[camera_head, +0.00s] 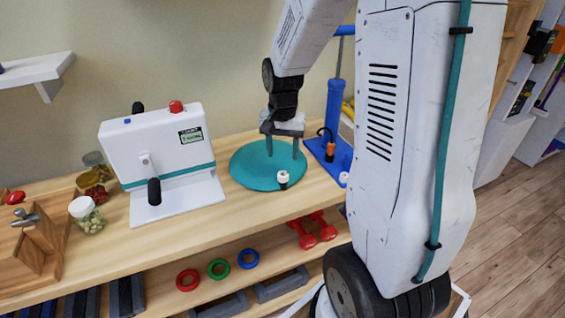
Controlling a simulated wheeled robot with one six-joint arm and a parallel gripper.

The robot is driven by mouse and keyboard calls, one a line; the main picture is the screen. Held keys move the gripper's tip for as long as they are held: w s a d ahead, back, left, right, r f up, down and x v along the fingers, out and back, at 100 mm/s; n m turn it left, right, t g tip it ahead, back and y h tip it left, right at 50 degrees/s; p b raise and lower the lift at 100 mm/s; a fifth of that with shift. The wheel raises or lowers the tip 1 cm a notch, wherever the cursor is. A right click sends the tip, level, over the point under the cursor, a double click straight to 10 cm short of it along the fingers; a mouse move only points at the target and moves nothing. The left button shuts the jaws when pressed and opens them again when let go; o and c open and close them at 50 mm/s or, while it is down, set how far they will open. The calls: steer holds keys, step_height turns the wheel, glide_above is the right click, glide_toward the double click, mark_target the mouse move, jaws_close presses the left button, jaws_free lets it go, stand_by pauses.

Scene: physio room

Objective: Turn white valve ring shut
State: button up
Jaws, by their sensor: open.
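A small white ring on a dark stub, which looks like the white valve ring (283,175), sits near the front edge of a flat round teal cushion (250,172). The cushion lies on the wooden bench. My gripper (282,154) is open and empty above the cushion, with its grey fingers pointing down. It is behind and above the white ring, apart from it. Whether the ring is turned open or shut is too small to tell.
A blue pump (334,110) with an orange-tipped hose (330,150) stands right of the cushion. A white machine with a black-handled crank (160,155) stands left. Jars (86,214) and a wooden box (30,250) are farther left. Red dumbbells (314,230) lie on the shelf below.

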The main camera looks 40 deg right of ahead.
mark_target(283, 176)
step_height(283, 176, down, 8)
steer(key=n, duration=0.8)
steer(key=shift+w+n, duration=0.1)
steer(key=shift+n, duration=0.2)
steer(key=shift+r, duration=0.1)
steer(key=c, duration=1)
